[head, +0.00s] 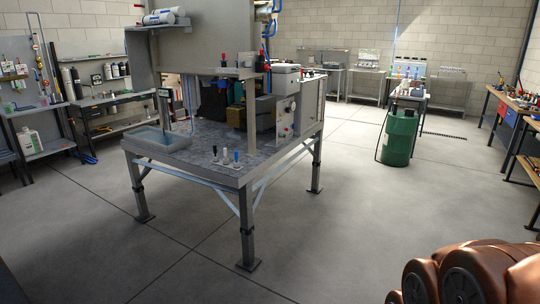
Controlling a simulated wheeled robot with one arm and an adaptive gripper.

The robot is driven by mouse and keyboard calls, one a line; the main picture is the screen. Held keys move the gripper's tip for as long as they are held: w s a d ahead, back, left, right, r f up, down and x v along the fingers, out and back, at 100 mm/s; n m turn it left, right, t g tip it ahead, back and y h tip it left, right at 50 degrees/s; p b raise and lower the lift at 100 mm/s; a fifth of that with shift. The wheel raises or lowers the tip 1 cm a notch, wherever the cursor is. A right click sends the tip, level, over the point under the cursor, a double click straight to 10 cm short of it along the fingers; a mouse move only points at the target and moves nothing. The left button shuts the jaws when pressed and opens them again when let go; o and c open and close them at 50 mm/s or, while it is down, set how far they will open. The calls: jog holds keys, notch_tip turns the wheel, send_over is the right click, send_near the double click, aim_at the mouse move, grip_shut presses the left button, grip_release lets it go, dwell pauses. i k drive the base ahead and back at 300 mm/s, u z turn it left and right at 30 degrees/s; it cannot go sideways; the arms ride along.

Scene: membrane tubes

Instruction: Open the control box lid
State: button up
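A pale grey box (286,79) with a lid-like top is mounted on the right side of the steel workbench (200,158), near its upright panels. It may be the control box; at this distance I cannot be sure, nor tell whether its lid is fully shut. Below it is a light panel (285,118) with small dark and red fittings. My gripper is not in view. Brown rounded links of my own arm show at the bottom right, far from the bench.
The bench stands mid-room on several legs, with a shallow basin (157,139) at its left. A green drum (399,139) stands to the right. Shelves (105,98) line the left wall and a wooden worktable (517,104) the right. Open floor (340,225) lies in front.

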aim_at(278, 68)
jog(key=u, duration=0.2)
jog(key=i, duration=2.2)
jog(key=u, duration=0.15)
